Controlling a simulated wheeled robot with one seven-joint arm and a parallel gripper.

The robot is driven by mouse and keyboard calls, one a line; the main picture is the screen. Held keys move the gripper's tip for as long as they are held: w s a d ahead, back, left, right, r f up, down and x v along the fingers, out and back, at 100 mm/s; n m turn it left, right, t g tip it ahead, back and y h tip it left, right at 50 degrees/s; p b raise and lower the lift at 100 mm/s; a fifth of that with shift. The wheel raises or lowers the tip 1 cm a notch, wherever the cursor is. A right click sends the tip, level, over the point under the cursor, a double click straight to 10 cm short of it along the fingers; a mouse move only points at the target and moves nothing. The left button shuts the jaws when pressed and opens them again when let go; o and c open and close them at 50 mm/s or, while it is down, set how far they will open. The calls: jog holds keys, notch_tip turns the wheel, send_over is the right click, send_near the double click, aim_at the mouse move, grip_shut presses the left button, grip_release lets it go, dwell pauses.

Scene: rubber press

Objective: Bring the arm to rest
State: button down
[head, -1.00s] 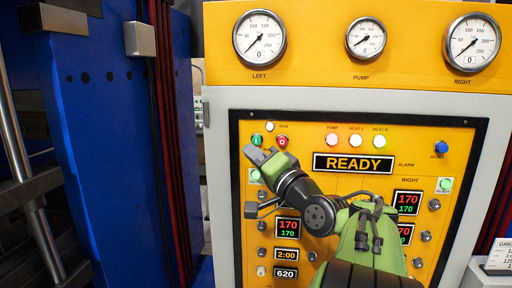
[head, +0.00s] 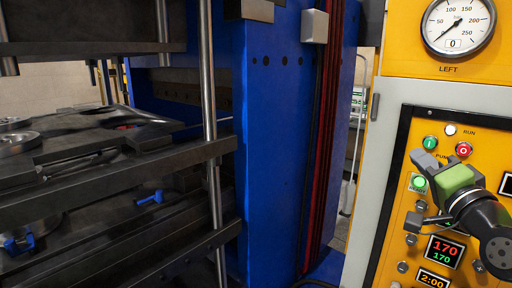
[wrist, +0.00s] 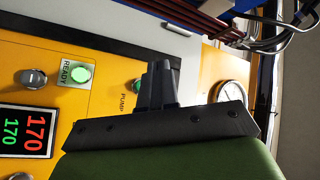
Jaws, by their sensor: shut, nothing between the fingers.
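My arm is raised in front of the yellow control panel (head: 392,250) at the right of the head view. My gripper (head: 420,158) points up and left, near the green and red pump buttons. In the wrist view my gripper (wrist: 160,82) shows as dark fingers close together, with nothing held. It overlaps the panel beside the lit green READY button (wrist: 82,74); I cannot tell whether it touches the panel.
The blue press frame (head: 265,150) stands left of the panel. Dark press platens (head: 100,190) with steel rods are further left. A pressure gauge (head: 458,25) is above the panel. Cables and hoses (wrist: 275,35) show at the top right of the wrist view.

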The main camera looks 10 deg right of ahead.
jog(key=a+f+n+g+y, duration=0.2)
jog(key=a+f+n+g, duration=0.2)
jog(key=a+f, duration=0.45)
jog(key=a+f+n+g+y, duration=0.1)
jog(key=a+f+n+g, duration=0.35)
jog(key=a, duration=0.75)
jog(key=s+a+f+n+g, duration=0.2)
jog(key=s+f, duration=0.4)
jog(key=s, duration=0.3)
jog(key=s+a+f+n+g, duration=0.2)
jog(key=s+f+g, duration=0.2)
jog(key=s, duration=0.5)
notch_tip(320, 180, down, 3)
jog(key=shift+s+r, duration=0.15)
jog(key=shift+s, duration=0.15)
jog(key=shift+n, duration=0.25)
